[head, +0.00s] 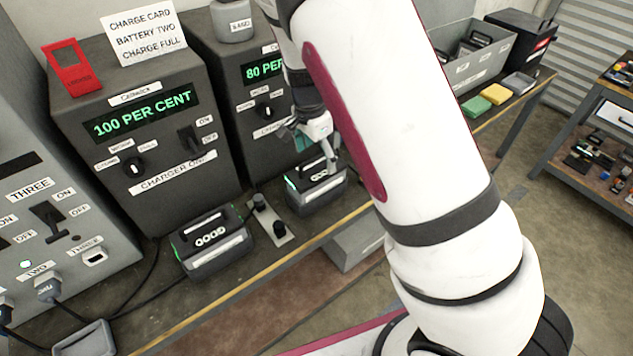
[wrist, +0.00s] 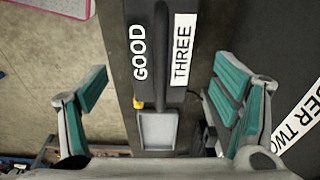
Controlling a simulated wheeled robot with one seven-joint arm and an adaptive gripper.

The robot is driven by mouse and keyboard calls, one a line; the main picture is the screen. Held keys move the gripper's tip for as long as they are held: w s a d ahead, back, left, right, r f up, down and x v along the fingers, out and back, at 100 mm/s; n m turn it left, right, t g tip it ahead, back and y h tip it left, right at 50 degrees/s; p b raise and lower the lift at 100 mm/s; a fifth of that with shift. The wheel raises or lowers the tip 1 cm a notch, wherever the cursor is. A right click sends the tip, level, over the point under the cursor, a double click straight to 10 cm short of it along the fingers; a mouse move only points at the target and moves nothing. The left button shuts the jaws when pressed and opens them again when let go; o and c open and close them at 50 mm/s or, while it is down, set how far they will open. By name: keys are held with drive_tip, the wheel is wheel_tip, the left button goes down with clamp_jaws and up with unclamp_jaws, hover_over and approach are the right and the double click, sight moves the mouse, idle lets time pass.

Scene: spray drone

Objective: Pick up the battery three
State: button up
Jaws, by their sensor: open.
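Battery three (wrist: 160,60) is a dark block with a handle and white labels reading GOOD and THREE. It lies between my spread fingers in the wrist view. In the head view a dark battery (head: 317,196) stands on the bench in front of the right charger, directly under my gripper (head: 316,140); its top is partly hidden by the fingers. My gripper is open, with its teal pads apart on either side of the battery in the wrist view. I cannot tell whether either pad touches it.
Another battery labelled GOOD (head: 205,262) stands left, before Charger One (head: 150,205). A small plate with black knobs (head: 270,222) lies between the batteries. The right charger (head: 262,130) rises close behind my gripper. Green (head: 476,106) and yellow (head: 496,94) blocks lie far right.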

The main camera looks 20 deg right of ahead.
sight(318, 168)
drive_tip(key=f, duration=0.5)
drive_tip(key=shift+w+d, duration=0.1)
drive_tip(key=shift+d, duration=0.1)
drive_tip(key=shift+c, duration=0.6)
clamp_jaws()
drive_tip(key=shift+w+r, duration=0.1)
drive_tip(key=shift+r, duration=0.05)
